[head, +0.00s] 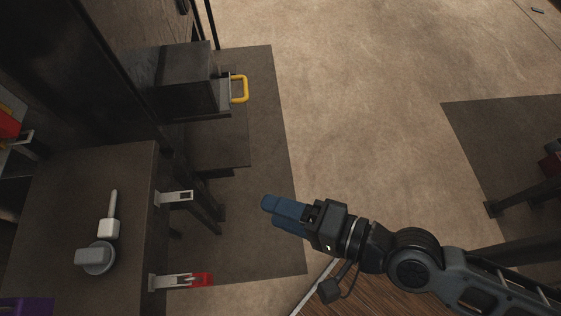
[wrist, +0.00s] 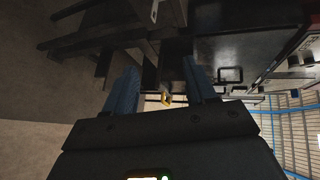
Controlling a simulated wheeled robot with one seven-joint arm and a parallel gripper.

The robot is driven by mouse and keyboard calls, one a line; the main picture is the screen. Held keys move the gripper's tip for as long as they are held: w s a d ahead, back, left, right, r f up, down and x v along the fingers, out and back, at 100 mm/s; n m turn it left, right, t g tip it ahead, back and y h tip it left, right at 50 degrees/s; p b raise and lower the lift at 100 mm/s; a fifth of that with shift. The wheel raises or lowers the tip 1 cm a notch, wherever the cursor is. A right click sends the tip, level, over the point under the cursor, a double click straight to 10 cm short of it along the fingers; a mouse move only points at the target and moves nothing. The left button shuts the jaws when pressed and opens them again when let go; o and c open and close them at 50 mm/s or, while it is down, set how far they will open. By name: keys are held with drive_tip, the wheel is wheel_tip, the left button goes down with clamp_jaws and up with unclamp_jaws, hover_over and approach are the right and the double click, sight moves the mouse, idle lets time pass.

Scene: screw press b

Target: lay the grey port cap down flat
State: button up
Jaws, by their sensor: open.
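A grey piece that looks like the port cap (head: 97,257) is on the dark bench top (head: 60,200) at the lower left of the head view. It shows a round rim with a blocky grip on top; its exact tilt is hard to tell. My gripper (head: 268,208) is to the right of the bench, out over the floor and well apart from the cap. Its blue fingers also show in the wrist view (wrist: 162,80), spread apart with nothing between them. The cap is not visible in the wrist view.
A pale tool with a thin handle (head: 108,225) lies just behind the cap. Brackets stick out from the bench's right edge, one with a red end (head: 202,280). A dark drawer box with a yellow handle (head: 240,89) stands farther back.

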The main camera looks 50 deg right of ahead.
drive_tip(key=s+d+r+n+h, duration=0.2)
drive_tip(key=s+d+r+n, duration=0.2)
drive_tip(key=n, duration=0.3)
drive_tip(key=s+d+r+n+t+h, duration=0.1)
drive_tip(key=s+d+r+n+h, duration=0.1)
drive_tip(key=s+d+r+n, duration=0.2)
drive_tip(key=s+r+n, duration=0.2)
drive_tip(key=s+n, duration=0.1)
drive_tip(key=n, duration=0.1)
drive_tip(key=shift+s+h, duration=0.3)
